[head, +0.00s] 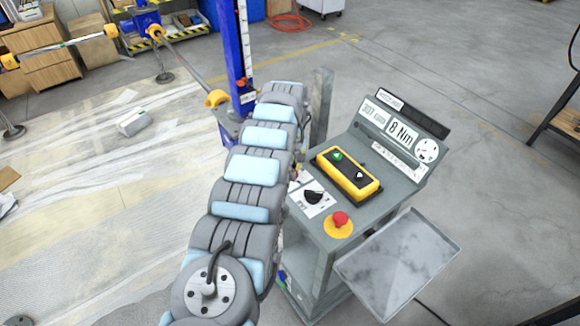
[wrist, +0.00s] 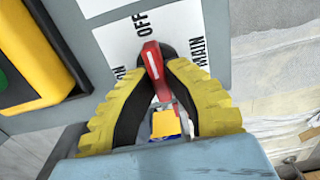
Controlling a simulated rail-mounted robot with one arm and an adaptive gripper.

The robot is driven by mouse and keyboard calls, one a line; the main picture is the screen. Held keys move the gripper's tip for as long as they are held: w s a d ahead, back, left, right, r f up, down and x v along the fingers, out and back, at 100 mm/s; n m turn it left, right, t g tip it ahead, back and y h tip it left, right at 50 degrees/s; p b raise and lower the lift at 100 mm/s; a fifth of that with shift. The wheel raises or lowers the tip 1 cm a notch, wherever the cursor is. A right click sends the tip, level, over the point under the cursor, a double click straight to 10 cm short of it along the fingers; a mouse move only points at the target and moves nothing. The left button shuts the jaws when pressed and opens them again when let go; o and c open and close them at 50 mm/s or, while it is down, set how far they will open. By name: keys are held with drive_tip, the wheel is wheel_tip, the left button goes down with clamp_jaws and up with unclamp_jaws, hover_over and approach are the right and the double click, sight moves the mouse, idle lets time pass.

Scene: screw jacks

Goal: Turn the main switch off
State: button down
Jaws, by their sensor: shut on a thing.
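The main switch has a red handle (wrist: 152,62) with a white line on it, on a dark round base. Its white label plate (wrist: 185,20) reads OFF above the handle, MAIN to the right and ON at the left, partly covered. My gripper (wrist: 158,74) has yellow fingers with black pads, closed around the red handle from both sides. The handle points up in the wrist view, its tip near the OFF lettering; its exact setting is hard to tell. In the head view my arm hides the gripper and the handle.
The grey control console (head: 395,165) carries a yellow button box (head: 345,175), a black dial (head: 313,197) on a white plate and a red emergency button (head: 340,219) on yellow. A grey tray (head: 400,262) sticks out in front. A blue column (head: 233,50) stands behind my arm.

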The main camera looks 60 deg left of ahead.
drive_tip(key=c, duration=1.1)
unclamp_jaws()
drive_tip(key=shift+r, duration=6)
